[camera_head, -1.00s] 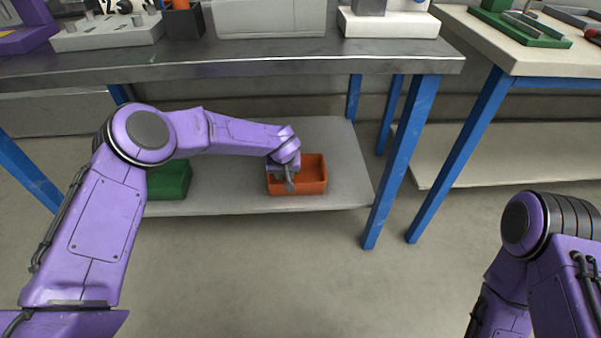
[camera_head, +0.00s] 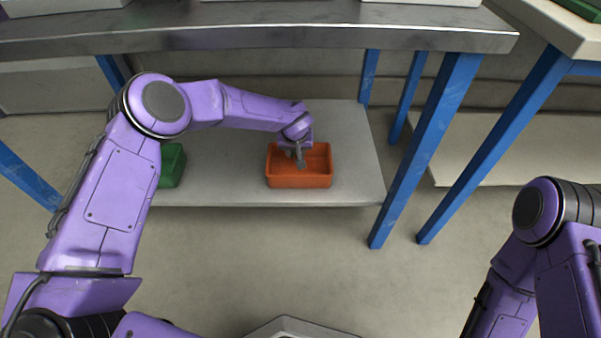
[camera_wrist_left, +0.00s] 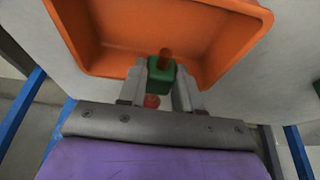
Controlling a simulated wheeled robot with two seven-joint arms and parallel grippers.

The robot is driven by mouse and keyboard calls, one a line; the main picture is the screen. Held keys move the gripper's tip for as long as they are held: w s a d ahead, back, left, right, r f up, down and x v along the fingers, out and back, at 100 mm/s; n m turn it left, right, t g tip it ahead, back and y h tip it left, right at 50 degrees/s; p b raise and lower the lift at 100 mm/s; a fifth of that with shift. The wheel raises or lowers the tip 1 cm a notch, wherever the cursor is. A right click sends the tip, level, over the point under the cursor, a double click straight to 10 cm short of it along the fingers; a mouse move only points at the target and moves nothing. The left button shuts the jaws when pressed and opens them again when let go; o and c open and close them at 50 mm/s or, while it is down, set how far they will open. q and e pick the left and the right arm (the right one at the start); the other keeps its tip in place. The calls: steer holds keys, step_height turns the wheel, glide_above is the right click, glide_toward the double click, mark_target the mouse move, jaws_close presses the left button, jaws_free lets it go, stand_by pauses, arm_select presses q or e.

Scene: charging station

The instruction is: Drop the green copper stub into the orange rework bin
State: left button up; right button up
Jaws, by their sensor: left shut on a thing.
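The orange rework bin (camera_head: 299,181) stands on the grey lower shelf under the workbench; it also shows in the left wrist view (camera_wrist_left: 104,66). My left gripper (camera_head: 300,160) is over the bin, pointing down. In the left wrist view its two fingers (camera_wrist_left: 160,88) are shut on the green copper stub (camera_wrist_left: 161,78), a small green block with a copper-coloured pin on top. A reddish round part shows just behind the block between the fingers. In the head view I cannot make out the stub. My right gripper is out of view; only its arm shows at the right.
A green bin (camera_head: 172,166) stands on the lower shelf (camera_head: 225,180), left of the orange bin and partly behind my left arm. Blue table legs (camera_head: 425,150) rise to the right of the shelf. The metal benchtop (camera_head: 250,38) overhangs the shelf.

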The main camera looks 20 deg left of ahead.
arm_select(q)
steer(key=shift+f+b, duration=0.35)
steer(key=shift+f, duration=0.45)
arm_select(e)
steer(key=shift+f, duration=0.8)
arm_select(q)
steer(key=shift+r, duration=0.1)
steer(key=o, duration=1.1)
steer(key=shift+r, duration=0.1)
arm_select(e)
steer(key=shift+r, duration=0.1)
arm_select(q)
steer(key=p+v, duration=0.4)
steer(key=v, duration=0.3)
steer(key=shift+s+r, duration=0.1)
steer(key=shift+r, duration=0.05)
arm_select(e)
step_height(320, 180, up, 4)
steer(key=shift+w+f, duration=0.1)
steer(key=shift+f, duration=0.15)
